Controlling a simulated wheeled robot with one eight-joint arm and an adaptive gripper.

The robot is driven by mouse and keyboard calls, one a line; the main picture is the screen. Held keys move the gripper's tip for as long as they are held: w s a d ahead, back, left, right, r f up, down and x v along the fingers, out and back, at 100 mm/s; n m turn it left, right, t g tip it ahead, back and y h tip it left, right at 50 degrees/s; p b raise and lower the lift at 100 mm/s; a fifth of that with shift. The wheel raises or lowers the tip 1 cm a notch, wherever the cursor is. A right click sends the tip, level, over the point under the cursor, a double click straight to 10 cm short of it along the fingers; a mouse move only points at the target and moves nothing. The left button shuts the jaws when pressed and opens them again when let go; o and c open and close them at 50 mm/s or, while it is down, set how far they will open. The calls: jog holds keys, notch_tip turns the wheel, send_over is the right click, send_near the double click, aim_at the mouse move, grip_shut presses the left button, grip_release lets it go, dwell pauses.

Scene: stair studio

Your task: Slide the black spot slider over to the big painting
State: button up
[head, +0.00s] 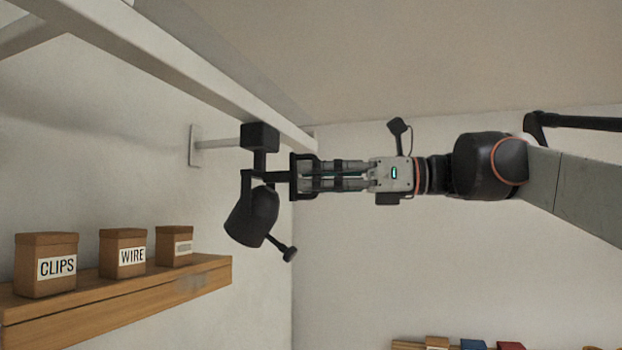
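The black spot slider hangs from the pale rail (185,70); its block (260,137) is at the rail's lower edge and its round lamp head (251,216) hangs tilted below. A black bracket (293,177) sticks out to the right of its stem. My gripper (304,176) comes in level from the right, with its fingertips at this bracket. The two fingers lie parallel, but the bracket hides their tips, so I cannot tell whether they grip it. No big painting is in view.
A wall arm (215,144) meets the wall left of the slider. Below left, a wooden shelf (120,297) holds boxes labelled CLIPS (46,265) and WIRE (123,253) and a third box (174,246). Another shelf with small items, including a red one (510,346), shows at the bottom.

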jog(key=s+d, duration=0.1)
jog(key=d, duration=1)
jog(key=shift+s+d, duration=0.3)
jog(key=shift+s, duration=0.05)
